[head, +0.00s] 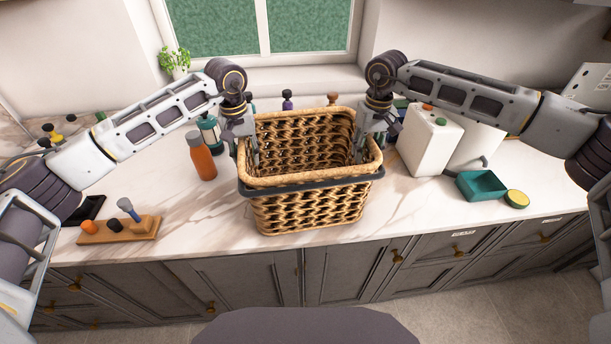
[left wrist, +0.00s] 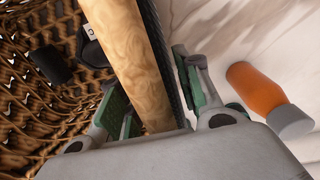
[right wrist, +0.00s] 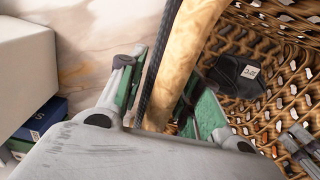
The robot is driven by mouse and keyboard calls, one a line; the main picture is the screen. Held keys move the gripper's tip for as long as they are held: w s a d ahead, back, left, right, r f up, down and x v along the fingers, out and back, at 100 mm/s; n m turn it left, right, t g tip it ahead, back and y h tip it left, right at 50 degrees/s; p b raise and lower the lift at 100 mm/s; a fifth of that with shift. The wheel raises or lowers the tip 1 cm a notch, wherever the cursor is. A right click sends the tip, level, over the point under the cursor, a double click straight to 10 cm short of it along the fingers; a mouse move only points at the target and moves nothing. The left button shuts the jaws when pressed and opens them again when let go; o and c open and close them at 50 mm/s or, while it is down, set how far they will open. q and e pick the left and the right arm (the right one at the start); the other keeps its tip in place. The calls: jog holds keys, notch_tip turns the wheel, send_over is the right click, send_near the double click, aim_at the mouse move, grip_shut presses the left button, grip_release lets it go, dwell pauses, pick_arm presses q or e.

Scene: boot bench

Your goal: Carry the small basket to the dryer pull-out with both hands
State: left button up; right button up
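The small basket (head: 310,207), woven tan with a thick rim and a dark band, is upright at the middle of the counter, near the front edge. I cannot tell whether its base touches the counter. My left gripper (head: 249,150) has its fingers on both sides of the left rim (left wrist: 132,60), close against it. My right gripper (head: 367,145) grips the right rim (right wrist: 188,55) the same way. A black item with a white tag (right wrist: 232,78) lies inside the basket. I cannot pick out the dryer pull-out for certain.
An orange bottle (head: 201,158) stands left of the basket, and a wooden tray (head: 140,229) lies front left. White containers (head: 431,140), a teal box (head: 482,186) and a yellow-topped tin (head: 517,198) are right. Grey cabinet fronts (head: 340,270), some with labels, run below.

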pick_arm(q)
jog(key=shift+f, duration=0.4)
pick_arm(e)
jog(key=shift+f, duration=0.4)
pick_arm(q)
jog(key=shift+c, duration=0.4)
pick_arm(e)
jog(key=shift+c, duration=0.4)
pick_arm(q)
grip_shut()
pick_arm(e)
grip_shut()
